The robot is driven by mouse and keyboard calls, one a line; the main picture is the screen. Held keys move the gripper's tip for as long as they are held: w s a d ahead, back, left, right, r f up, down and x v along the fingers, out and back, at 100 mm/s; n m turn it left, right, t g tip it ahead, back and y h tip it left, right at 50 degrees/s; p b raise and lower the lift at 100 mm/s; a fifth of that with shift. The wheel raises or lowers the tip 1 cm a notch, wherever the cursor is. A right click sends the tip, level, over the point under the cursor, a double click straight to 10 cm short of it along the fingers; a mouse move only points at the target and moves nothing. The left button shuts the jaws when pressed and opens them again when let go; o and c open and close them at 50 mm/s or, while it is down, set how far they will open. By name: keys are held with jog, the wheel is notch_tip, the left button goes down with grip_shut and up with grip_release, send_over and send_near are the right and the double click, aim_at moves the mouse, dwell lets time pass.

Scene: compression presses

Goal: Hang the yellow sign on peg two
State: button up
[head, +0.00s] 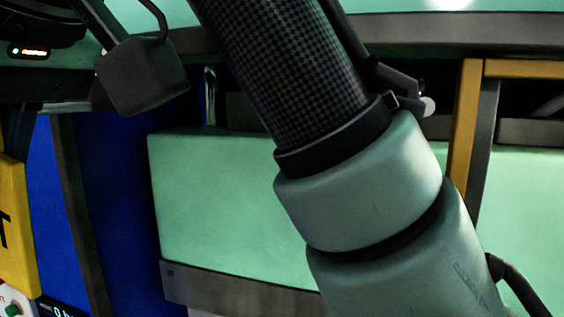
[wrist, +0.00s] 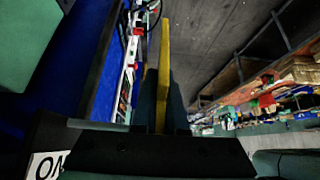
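In the wrist view a thin yellow sign (wrist: 164,45) stands edge-on between the two dark fingers of my gripper (wrist: 163,76). The fingers press on it from both sides, and its far end sticks out beyond the fingertips. Its face cannot be read from this angle. The head view does not show my gripper; my arm crosses the middle of that picture. A yellow panel (head: 14,235) with part of a black letter is cut off at the left edge of the head view; I cannot tell whether it is the same sign. No peg can be made out.
A blue panel (wrist: 86,55) with a dark upright edge stands left of my gripper in the wrist view. A red and white piece (wrist: 130,50) is close beside the sign. Shelves with mixed goods (wrist: 270,90) are far right. Pale green machine panels (head: 220,200) fill the head view.

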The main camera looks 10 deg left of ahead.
jog(key=shift+o, duration=1.2)
jog(key=shift+w, duration=0.1)
jog(key=shift+o, duration=0.2)
jog(key=shift+r, duration=0.15)
